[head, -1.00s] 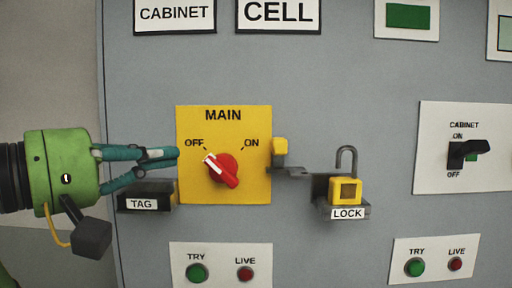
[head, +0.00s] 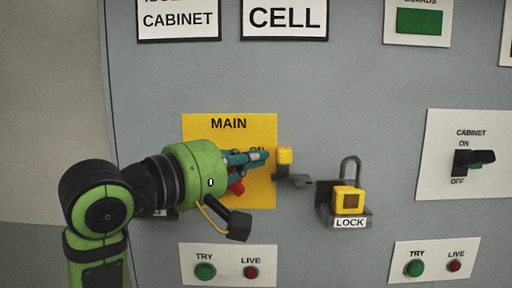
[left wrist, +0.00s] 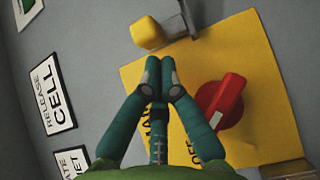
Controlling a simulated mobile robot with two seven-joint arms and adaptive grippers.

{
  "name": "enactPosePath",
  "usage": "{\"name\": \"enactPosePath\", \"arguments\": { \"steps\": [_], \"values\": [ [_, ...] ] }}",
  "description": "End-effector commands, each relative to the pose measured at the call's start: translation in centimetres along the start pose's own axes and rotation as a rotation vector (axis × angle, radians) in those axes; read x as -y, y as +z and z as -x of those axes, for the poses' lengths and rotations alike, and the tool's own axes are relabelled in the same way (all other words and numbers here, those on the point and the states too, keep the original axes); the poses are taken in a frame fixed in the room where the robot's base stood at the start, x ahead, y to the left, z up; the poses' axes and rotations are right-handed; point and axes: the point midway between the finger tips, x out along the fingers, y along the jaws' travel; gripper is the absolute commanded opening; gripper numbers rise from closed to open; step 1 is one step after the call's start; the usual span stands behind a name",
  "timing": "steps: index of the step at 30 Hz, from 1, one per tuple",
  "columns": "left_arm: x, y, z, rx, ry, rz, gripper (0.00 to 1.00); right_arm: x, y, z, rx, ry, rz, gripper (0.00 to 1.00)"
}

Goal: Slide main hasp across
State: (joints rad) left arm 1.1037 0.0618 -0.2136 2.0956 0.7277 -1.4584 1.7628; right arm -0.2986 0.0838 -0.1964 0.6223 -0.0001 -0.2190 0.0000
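The main hasp has a yellow block (head: 284,155) and a grey metal tab (head: 297,182). It sits at the right edge of the yellow MAIN panel (head: 228,124). My left gripper (head: 262,156) is in front of the panel, its fingertips just left of the yellow block, apparently not touching. In the left wrist view the teal fingertips (left wrist: 160,66) are together with nothing between them, and the yellow block (left wrist: 146,34) lies just beyond them. The red switch handle (head: 237,187) is mostly hidden by my gripper; it also shows in the left wrist view (left wrist: 222,103). My right gripper is not in view.
A yellow padlock (head: 347,201) with its shackle up stands on the LOCK shelf (head: 346,223) right of the hasp. A black cabinet switch (head: 473,160) is farther right. TRY and LIVE buttons are below. The grey face above the padlock is clear.

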Motion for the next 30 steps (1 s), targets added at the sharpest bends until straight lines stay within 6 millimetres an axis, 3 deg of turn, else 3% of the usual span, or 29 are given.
{"name": "enactPosePath", "arguments": {
  "steps": [14,24,30],
  "values": [
    [0.0,0.6,-0.6,0.001,-0.001,0.001,0.0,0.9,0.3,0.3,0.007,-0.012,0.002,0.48],
    [-0.1,4.3,-4.2,0.002,-0.001,0.003,0.0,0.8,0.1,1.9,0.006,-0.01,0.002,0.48],
    [0.0,4.5,-4.4,0.0,0.001,0.001,0.0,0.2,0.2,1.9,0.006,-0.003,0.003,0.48]
  ]
}}
